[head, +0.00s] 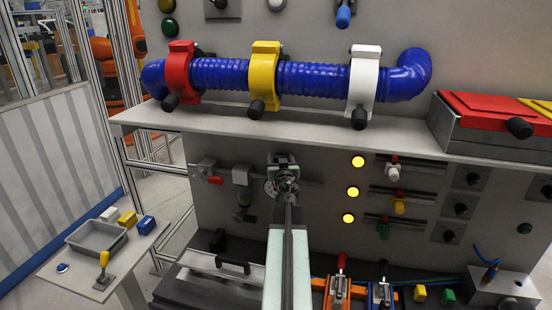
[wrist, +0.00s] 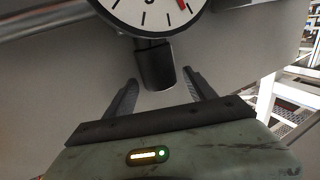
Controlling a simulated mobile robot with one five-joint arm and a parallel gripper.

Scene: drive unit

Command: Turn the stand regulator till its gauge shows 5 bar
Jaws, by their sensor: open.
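The round white gauge (wrist: 146,14) with black marks and a red mark at its right is cut off by the top edge of the wrist view. Its needle and reading are not visible. Below it hangs the dark cylindrical regulator knob (wrist: 155,68). My gripper (wrist: 160,76) is open, with one finger to each side of the knob's lower end; I see a gap on both sides and cannot tell the depth. In the head view my gripper (head: 284,172) is in front of the stand's panel and hides most of the regulator; only the gauge's left edge (head: 270,187) shows.
A grey shelf (head: 220,124) with a blue hose in red, yellow and white clamps runs above my gripper. Left of the gauge are other pipe fittings (head: 241,178). Three lit yellow lamps (head: 353,191) are to the right. Clamps with red and blue handles (head: 338,285) stand below.

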